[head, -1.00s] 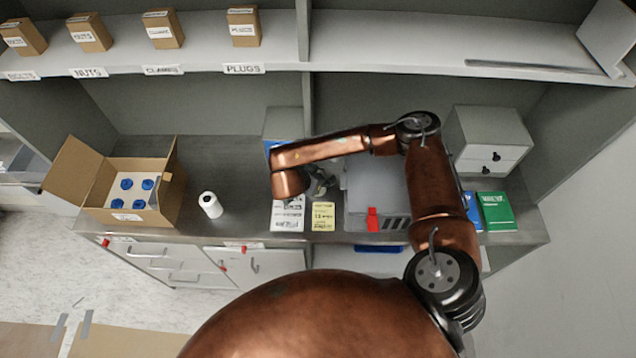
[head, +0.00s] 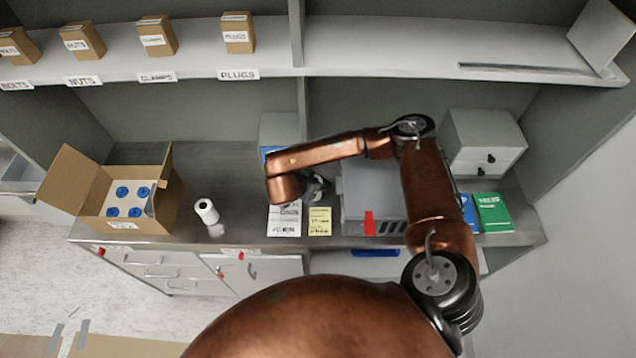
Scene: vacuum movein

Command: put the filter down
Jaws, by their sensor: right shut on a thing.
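A white cylinder with a dark top centre (head: 206,211) stands apart on the counter (head: 240,205), right of the open carton. My left gripper is out of view.
An open cardboard carton (head: 165,205) with several blue-capped white items stands at the left. A grey unit with a red tab (head: 369,222) is right of the gripper. White and yellow cards (head: 319,222) lie at the front. Counter between white cylinder and cards is clear.

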